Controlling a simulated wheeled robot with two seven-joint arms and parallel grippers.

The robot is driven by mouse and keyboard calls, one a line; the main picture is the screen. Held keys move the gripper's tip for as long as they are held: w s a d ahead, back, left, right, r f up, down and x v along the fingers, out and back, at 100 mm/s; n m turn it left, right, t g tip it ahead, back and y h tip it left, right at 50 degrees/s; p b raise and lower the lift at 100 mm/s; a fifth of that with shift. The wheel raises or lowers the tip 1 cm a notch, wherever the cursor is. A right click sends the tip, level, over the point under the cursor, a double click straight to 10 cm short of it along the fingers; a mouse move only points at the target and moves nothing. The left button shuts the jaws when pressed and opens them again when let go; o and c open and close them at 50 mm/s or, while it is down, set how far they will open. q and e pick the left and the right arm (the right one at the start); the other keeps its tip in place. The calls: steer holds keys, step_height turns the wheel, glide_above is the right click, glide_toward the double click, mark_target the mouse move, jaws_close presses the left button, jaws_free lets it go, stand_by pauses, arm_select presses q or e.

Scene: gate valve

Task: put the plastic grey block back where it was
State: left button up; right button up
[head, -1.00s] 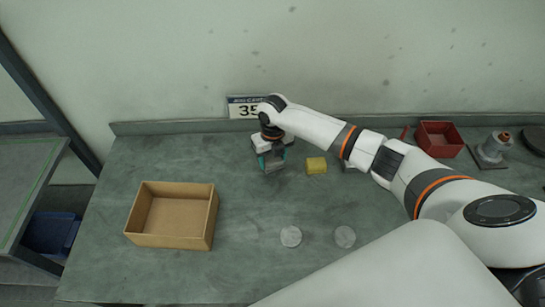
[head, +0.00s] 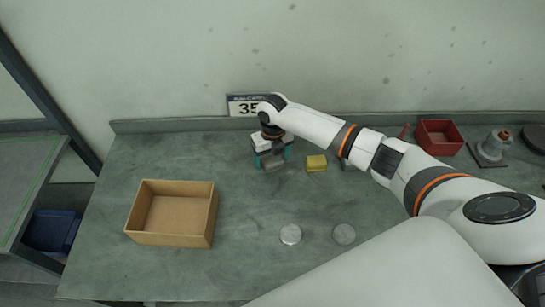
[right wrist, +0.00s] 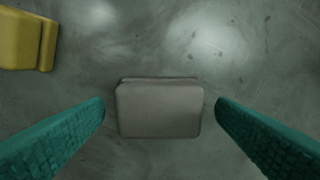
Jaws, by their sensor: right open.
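The grey block (right wrist: 160,108) lies on the bench between the two teal fingers of my right gripper (right wrist: 160,115) in the right wrist view. A gap shows on each side of it, so the fingers do not touch it. In the head view the grey block (head: 273,167) shows just below the right gripper (head: 273,160), partly hidden by it. The right gripper is open and points down at the bench. My left gripper is not in view.
A yellow block (head: 316,163) lies just right of the gripper. An open cardboard box (head: 139,213) stands at the left. Two grey discs (head: 291,234) (head: 344,234) lie near the front. A red bin (head: 439,150) and a valve part (head: 492,149) stand at the back right.

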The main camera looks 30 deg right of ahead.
mark_target(273, 159)
step_height(273, 159, up, 12)
steer(key=b, duration=0.2)
steer(key=shift+f, duration=0.2)
steer(key=shift+f, duration=0.1)
stand_by(0.3)
